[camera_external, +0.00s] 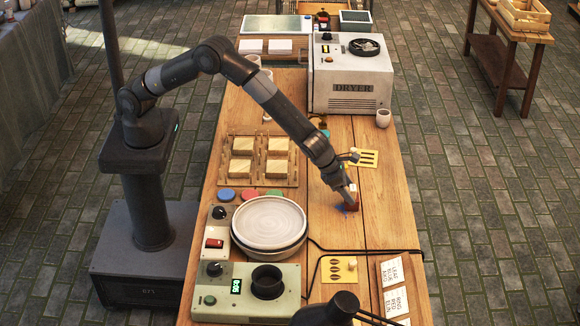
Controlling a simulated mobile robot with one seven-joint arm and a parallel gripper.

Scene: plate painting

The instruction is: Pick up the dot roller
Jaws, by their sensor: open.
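My arm reaches across the wooden table (385,215), and my gripper (350,204) points down low over its right half. The gripper is open. No other thing in view can be clearly made out as the dot roller.
A round white plate (269,222) sits on a turntable left of my gripper. A dryer (350,85) stands behind. Yellow stencils (364,158) (338,275), a wooden rack (259,158), a control box (225,300) and label cards (396,273) lie around. A dark cable crosses the table in front.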

